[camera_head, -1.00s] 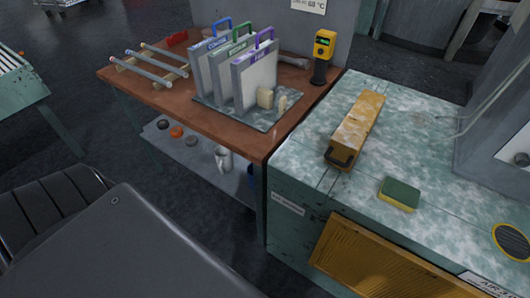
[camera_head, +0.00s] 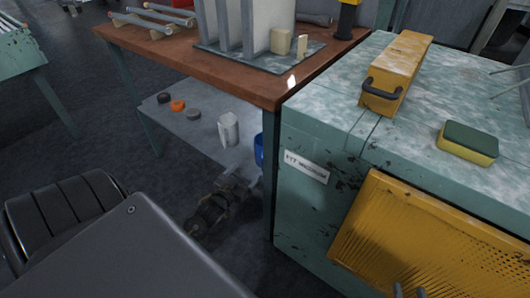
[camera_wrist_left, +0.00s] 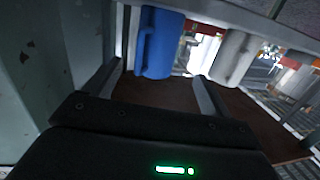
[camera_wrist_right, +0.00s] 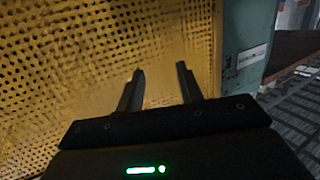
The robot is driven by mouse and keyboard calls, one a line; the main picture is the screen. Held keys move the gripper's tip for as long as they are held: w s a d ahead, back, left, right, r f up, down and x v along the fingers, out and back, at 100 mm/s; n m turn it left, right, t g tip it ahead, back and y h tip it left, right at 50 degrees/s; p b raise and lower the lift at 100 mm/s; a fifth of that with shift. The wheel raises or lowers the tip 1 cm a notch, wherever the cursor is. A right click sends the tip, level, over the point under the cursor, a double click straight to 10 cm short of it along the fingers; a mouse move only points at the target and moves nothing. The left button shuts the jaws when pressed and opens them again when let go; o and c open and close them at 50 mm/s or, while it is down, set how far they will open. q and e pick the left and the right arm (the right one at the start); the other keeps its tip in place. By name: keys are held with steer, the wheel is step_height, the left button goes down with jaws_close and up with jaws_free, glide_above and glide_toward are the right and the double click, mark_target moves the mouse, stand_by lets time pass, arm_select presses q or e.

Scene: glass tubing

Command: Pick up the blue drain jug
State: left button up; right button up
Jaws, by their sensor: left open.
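In the left wrist view, which looks upside down, the blue jug (camera_wrist_left: 160,42) shows ahead, between the lines of the two fingers. My left gripper (camera_head: 236,182) is open and empty, low beside the shelf, just short of the jug. A pale grey jug (camera_head: 229,130) stands left of the blue one and also shows in the left wrist view (camera_wrist_left: 235,58). My right gripper (camera_wrist_right: 160,78) is open and empty before the yellow perforated panel (camera_wrist_right: 110,45).
The green cabinet (camera_head: 330,140) stands close to the right of the blue jug. The brown bench top (camera_head: 190,60) lies above the shelf. Small round pucks (camera_head: 178,106) lie at the shelf's left. A yellow box (camera_head: 400,65) and a sponge (camera_head: 468,142) sit on the cabinet.

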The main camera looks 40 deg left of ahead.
mark_target(260, 152)
arm_select(q)
steer(key=shift+t, duration=0.5)
steer(key=w, duration=0.2)
steer(key=w+r+b, duration=0.1)
steer(key=w, duration=0.1)
steer(key=w+a+r+b, duration=0.1)
steer(key=w, duration=0.1)
steer(key=shift+w+r, duration=0.15)
steer(key=shift+w, duration=0.15)
steer(key=shift+w+r, duration=0.1)
steer(key=shift+w, duration=0.35)
steer(key=w, duration=0.1)
steer(key=w+b, duration=0.2)
steer(key=w, duration=0.1)
steer(key=shift+a+f, duration=0.25)
steer(key=shift+a, duration=0.05)
steer(key=shift+w, duration=0.55)
steer(key=shift+r, duration=0.1)
steer(key=c, duration=0.8)
arm_select(e)
step_height(260, 152, up, 12)
steer(key=s+t+y, duration=0.2)
steer(key=t+y, duration=0.2)
steer(key=t, duration=0.3)
steer(key=shift+s+a+f+n+y, duration=0.2)
steer(key=shift+s+a+n+y, duration=0.1)
steer(key=shift+s+n, duration=0.1)
